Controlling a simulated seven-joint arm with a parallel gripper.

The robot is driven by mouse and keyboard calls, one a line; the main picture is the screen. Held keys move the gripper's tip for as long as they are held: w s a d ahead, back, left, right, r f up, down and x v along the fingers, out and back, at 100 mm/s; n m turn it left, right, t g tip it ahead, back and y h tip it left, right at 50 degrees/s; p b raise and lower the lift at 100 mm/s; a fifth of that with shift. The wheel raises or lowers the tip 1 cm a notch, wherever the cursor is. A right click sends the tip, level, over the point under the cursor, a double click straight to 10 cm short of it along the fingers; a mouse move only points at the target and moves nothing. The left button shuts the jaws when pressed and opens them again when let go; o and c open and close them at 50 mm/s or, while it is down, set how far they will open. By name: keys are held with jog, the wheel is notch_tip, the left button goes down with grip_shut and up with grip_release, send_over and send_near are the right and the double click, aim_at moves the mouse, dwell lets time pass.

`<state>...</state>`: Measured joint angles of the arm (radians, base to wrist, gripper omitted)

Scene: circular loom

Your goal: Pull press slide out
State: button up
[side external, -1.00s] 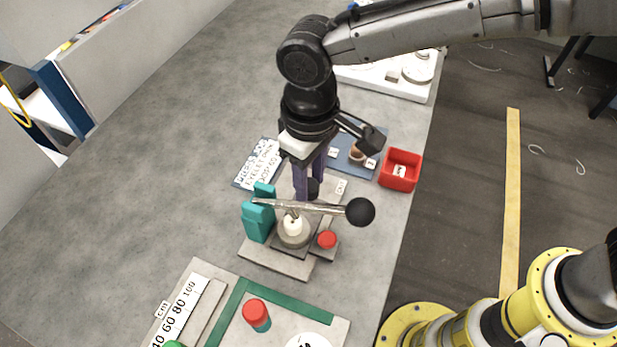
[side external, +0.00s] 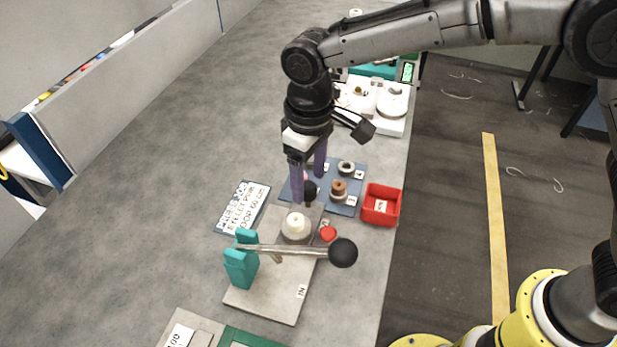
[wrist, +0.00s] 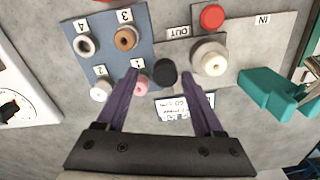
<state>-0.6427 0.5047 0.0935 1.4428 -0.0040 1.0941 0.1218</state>
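The press stands on a grey base (side external: 262,299) with a teal bracket (side external: 240,262) and a lever ending in a black ball (side external: 343,253). Its slide, carrying a round die with a white piece (side external: 296,225), sits clear of the lever on the far side, at the OUT label (wrist: 172,32). The slide's black knob (wrist: 165,71) lies between the purple fingers of my gripper (wrist: 160,74). The fingers are apart, with a visible gap to the knob in the wrist view. In the side view my gripper (side external: 309,182) points down at the knob.
A blue mat (wrist: 108,55) with numbered small rings and pieces lies just beyond the knob. A red bin (side external: 381,205) stands at the table edge. A red button (side external: 328,234) is beside the die. A white printed card (side external: 242,207) lies left. Grey table at left is clear.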

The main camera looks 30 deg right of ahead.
jog(key=shift+s, duration=0.1)
notch_tip(320, 180, up, 14)
dwell(0.6)
